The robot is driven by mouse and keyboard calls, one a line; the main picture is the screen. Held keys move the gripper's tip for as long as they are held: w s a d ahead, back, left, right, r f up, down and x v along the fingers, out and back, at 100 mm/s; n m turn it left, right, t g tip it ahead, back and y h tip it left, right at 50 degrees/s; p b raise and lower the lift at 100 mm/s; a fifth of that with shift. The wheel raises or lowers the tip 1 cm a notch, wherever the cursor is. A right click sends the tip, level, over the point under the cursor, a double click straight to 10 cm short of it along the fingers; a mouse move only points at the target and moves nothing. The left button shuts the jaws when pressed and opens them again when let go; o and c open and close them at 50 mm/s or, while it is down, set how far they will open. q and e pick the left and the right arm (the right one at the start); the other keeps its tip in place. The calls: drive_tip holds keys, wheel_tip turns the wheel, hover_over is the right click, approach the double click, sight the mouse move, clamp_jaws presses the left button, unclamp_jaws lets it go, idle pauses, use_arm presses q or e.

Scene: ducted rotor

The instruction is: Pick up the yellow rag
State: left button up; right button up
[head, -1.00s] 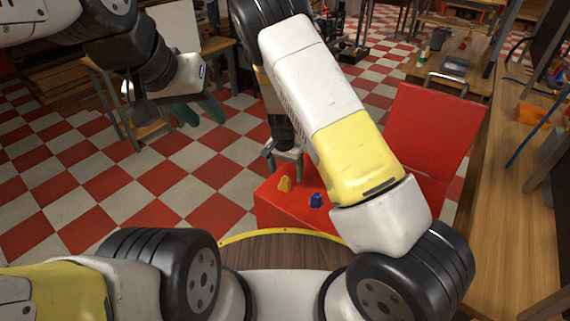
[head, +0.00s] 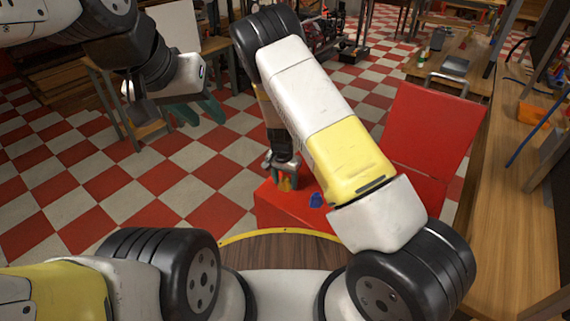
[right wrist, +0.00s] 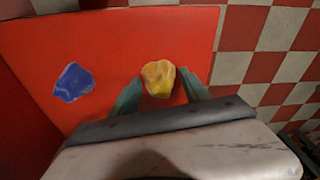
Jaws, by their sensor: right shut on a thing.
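The yellow rag (head: 286,184) is a small crumpled lump on top of the red box (head: 268,208). It also shows in the right wrist view (right wrist: 158,77), between the two teal fingers. My right gripper (head: 284,182) points down at the box top and is shut on the yellow rag, which still appears to be at the box surface. In the head view the fingers partly hide the rag. My left gripper (head: 203,114) hangs over the floor at the upper left, with its teal fingers apart and nothing seen between them.
A blue rag (head: 316,200) lies on the box to the right of the yellow one; it also shows in the right wrist view (right wrist: 72,82). The red lid (head: 432,130) stands open behind. A wooden bench (head: 500,220) runs along the right. Checkered floor is open to the left.

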sight(286, 180)
drive_tip(key=shift+r, duration=0.6)
wheel_tip(286, 180, up, 2)
drive_tip(key=shift+r, duration=0.1)
drive_tip(key=shift+s+d+r, duration=0.15)
drive_tip(key=shift+s, duration=0.45)
drive_tip(key=s+d, duration=0.1)
drive_tip(key=s, duration=0.3)
drive_tip(key=s+d+r, duration=0.1)
drive_tip(key=s, duration=0.4)
drive_tip(key=s+d, duration=0.1)
drive_tip(key=s, duration=0.4)
drive_tip(key=shift+s+d+r, duration=0.15)
drive_tip(key=shift+d, duration=0.25)
